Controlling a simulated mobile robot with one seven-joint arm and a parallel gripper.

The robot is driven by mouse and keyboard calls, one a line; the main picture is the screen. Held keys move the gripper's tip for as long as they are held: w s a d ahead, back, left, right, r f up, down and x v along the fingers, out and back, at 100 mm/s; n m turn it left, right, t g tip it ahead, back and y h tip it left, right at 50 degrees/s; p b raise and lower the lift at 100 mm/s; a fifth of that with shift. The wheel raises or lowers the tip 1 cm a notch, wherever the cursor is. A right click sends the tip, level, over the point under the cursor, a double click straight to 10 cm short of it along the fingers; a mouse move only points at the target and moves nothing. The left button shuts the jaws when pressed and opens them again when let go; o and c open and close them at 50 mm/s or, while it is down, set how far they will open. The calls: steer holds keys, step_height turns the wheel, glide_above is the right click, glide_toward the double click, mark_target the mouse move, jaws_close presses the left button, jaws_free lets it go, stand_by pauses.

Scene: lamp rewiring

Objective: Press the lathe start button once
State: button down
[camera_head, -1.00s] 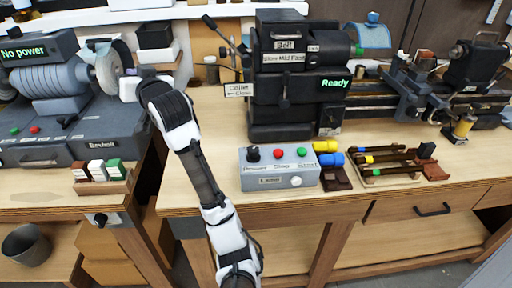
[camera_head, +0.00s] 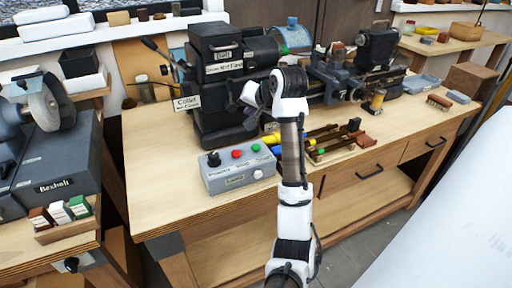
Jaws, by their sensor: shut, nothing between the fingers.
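The grey lathe control box (camera_head: 237,172) stands near the bench's front edge, left of my arm. On its top are a black knob (camera_head: 214,158), a red button (camera_head: 237,154) and the green start button (camera_head: 256,147), rightmost, uncovered. The lathe (camera_head: 222,95) stands behind the box, partly covered by my arm. My gripper (camera_head: 250,98) is at the end of my raised arm, in front of the lathe's headstock. It is above and behind the green button in the picture, apart from it. It is shut and empty; its fingertips are hard to make out.
A yellow and blue item (camera_head: 270,140) lies right of the box, partly behind my arm. A tray of tools (camera_head: 335,145) is further right. The bench top (camera_head: 160,165) is bare left of the box. A grinder (camera_head: 45,110) stands on the left bench.

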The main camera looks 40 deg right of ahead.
steer(key=shift+s+d+f, duration=0.1)
steer(key=shift+s+d, duration=0.5)
steer(key=shift+s, duration=0.25)
steer(key=shift+f, duration=0.1)
steer(key=b, duration=0.7)
glide_above(258, 148)
step_height(258, 148, down, 7)
steer(key=shift+s+r, duration=0.1)
steer(key=shift+f, duration=0.9)
steer(key=shift+a+f, duration=0.1)
stand_by(0.4)
steer(key=shift+f, duration=0.35)
